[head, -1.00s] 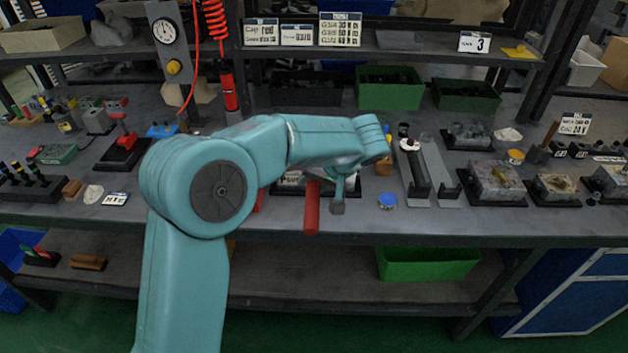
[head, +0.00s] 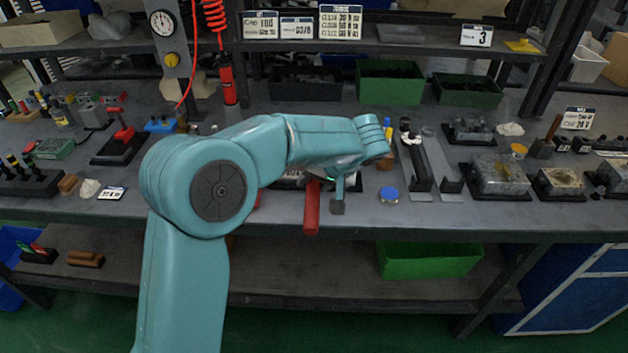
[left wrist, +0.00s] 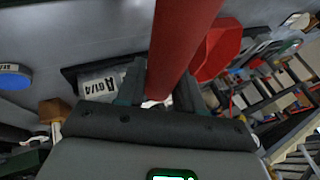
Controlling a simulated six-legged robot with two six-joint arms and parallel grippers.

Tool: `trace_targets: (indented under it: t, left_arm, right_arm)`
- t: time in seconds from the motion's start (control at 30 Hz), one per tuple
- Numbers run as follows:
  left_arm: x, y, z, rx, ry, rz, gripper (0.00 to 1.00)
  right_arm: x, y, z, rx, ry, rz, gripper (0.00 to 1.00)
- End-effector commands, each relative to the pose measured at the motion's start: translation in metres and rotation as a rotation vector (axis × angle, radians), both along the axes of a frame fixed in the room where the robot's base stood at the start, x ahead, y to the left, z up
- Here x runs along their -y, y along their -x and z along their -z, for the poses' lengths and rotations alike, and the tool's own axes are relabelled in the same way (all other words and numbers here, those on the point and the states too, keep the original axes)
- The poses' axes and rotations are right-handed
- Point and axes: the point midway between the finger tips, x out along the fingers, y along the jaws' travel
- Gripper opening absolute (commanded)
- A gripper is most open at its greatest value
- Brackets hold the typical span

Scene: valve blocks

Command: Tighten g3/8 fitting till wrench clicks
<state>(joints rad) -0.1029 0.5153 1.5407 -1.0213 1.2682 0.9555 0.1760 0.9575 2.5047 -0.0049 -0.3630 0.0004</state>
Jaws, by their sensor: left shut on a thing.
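My left gripper (head: 338,190) is shut on the red handle of a wrench (head: 312,207), which hangs over the front edge of the bench. In the left wrist view the red handle (left wrist: 182,40) passes between the fingers of the gripper (left wrist: 163,88). A dark-based block with a white label reading about "A G1/4" (left wrist: 98,85) lies just beyond the fingers. The wrench head and any G3/8 fitting it sits on are hidden behind my arm and gripper, so I cannot tell whether they touch. My right gripper is not in view.
A blue round cap (head: 389,195) lies right of the gripper. Beyond it stand a black-and-grey stand (head: 416,165) and valve blocks (head: 498,176). Green bins (head: 390,82) stand at the back. A red tool (head: 228,84) hangs on a coiled hose.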

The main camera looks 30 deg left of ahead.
Motion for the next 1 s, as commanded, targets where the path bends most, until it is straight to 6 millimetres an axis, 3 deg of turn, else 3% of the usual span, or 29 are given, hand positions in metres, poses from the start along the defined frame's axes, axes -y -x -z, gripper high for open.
trace_targets:
  t: [0.67,1.0]
  left_arm:
    - [-0.001,0.000,0.007,0.003,-0.001,0.002,0.00]
    - [-0.014,0.007,0.009,0.003,-0.002,0.094,0.00]
  right_arm:
    - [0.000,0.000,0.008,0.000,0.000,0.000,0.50]
    - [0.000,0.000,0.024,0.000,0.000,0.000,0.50]
